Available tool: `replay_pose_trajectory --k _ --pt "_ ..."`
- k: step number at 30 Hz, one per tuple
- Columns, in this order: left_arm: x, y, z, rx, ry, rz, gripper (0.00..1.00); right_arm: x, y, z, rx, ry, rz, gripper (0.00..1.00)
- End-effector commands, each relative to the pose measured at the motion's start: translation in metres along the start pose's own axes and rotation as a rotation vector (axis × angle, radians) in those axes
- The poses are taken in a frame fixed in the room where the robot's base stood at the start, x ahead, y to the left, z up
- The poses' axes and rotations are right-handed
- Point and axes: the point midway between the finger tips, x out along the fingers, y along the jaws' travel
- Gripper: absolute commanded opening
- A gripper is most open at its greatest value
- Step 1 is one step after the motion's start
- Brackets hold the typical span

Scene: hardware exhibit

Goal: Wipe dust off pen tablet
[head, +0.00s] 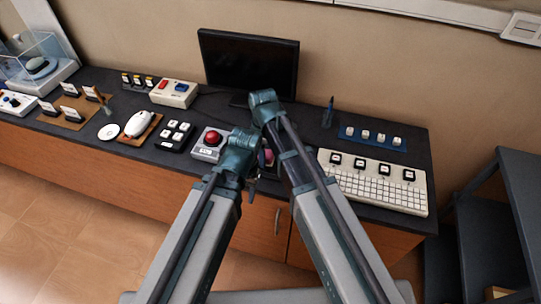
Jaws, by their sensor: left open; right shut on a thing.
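My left gripper (253,187) is open and empty, low at the front edge of the dark counter. My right gripper (268,145) is largely hidden behind my arms, above the middle of the counter. It is shut on a small pink thing (268,158), of which only a bit shows; I cannot tell if it is a cloth or sponge. I cannot make out the pen tablet or any dust; my arms cover the middle of the counter. A dark pen-like item (328,112) stands upright to the right of the monitor.
A black monitor (248,66) stands at the back. A grey box with a red button (212,141) is left of my arms. A white keyboard board (375,187) and a blue strip with keycaps (390,146) are right.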

Motion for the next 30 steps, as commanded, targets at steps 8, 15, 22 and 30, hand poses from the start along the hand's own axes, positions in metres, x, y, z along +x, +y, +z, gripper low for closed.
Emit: replay_pose_trajectory --k 8,15,22,30 --pt "0.001 0.0 0.0 0.0 0.0 0.0 0.5 0.001 0.001 -0.008 -0.002 0.008 0.0 0.01" --pt "0.0 0.0 0.0 0.0 0.0 0.0 0.5 0.0 0.003 -0.025 -0.005 0.008 0.001 0.01" --pt "-0.001 0.0 0.0 0.0 0.0 0.0 0.5 -0.001 0.004 -0.042 -0.003 0.007 0.0 0.01" --pt "0.001 0.001 0.0 0.003 0.0 0.0 0.5 0.001 0.003 -0.043 -0.004 0.005 0.0 0.01"
